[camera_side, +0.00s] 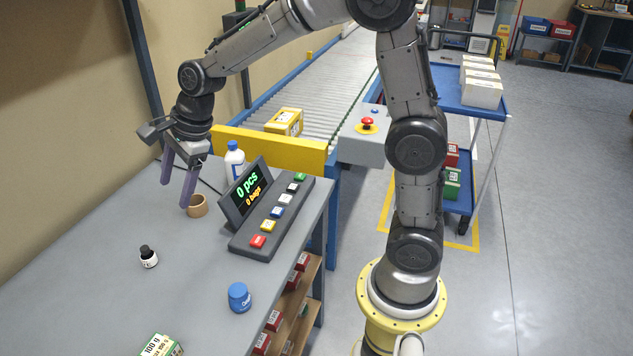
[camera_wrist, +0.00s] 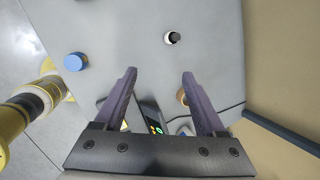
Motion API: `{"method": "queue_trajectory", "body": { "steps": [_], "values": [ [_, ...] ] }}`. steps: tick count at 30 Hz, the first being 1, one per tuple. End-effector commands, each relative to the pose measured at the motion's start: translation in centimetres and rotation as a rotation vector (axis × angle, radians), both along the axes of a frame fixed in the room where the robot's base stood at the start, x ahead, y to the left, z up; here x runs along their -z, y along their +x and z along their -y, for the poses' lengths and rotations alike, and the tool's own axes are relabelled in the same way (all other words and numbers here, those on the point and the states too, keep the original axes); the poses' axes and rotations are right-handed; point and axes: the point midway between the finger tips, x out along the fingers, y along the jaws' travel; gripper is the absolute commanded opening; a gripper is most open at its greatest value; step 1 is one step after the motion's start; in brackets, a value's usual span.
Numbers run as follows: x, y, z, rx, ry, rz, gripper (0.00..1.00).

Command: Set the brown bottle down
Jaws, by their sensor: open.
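The brown bottle (camera_side: 148,257) is small and looks nearly black, with a dark cap and a white label. It stands upright on the grey table, clear of other things. In the wrist view the bottle (camera_wrist: 172,39) shows beyond the fingertips, between the lines of the two fingers. My gripper (camera_side: 176,194) is open and empty above the table, behind the bottle in the side view and apart from it. In the wrist view my gripper (camera_wrist: 159,73) has nothing between its fingers.
A brown tape roll (camera_side: 197,206) lies near my right finger. A white bottle with a blue cap (camera_side: 235,160) and a button console with a display (camera_side: 262,215) stand to the right. A blue jar (camera_side: 239,297) and a green-white box (camera_side: 161,346) are nearer. The table around the brown bottle is clear.

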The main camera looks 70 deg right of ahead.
Motion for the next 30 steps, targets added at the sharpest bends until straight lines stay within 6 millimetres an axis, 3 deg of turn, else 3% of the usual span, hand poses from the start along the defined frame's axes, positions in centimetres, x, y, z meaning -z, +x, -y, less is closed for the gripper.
{"method": "queue_trajectory", "body": {
  "steps": [3,9,15,18,24,30],
  "values": [
    [-3.0,-4.9,0.6,-0.295,-0.145,0.068,0.73],
    [-5.6,-13.1,1.7,-0.788,-0.404,0.152,0.73],
    [-5.9,-20.9,2.8,-1.261,-0.667,0.202,0.73],
    [-5.3,-23.9,3.2,-1.456,-0.775,0.210,0.73],
    [-4.3,-27.1,3.8,-1.686,-0.901,0.209,0.73],
    [-4.1,-27.5,3.9,-1.728,-0.921,0.207,0.73]
  ]
}}
